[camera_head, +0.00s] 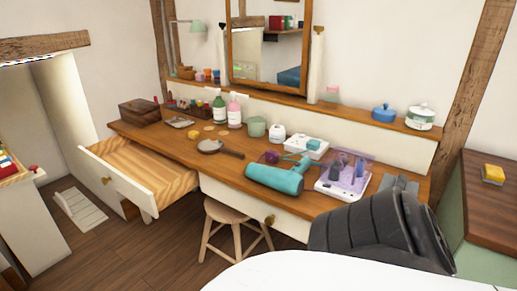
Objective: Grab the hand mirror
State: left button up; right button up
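The hand mirror (209,146) lies flat on the wooden dressing table (180,146), left of its middle. It has a round head and a dark handle (232,153) pointing right. No gripper is near it. Part of my own dark arm shows at the lower right, but I make out no gripper on it. My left gripper is outside the view.
A drawer (128,180) stands open at the left. A teal hair dryer (274,178) and a clear purple organizer (344,177) lie right of the mirror. Green and pink bottles (219,110) stand behind it. A stool (237,213) stands below the table.

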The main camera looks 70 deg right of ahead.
aim_at(209, 146)
jog(key=k, duration=0.45)
jog(key=z, duration=0.9)
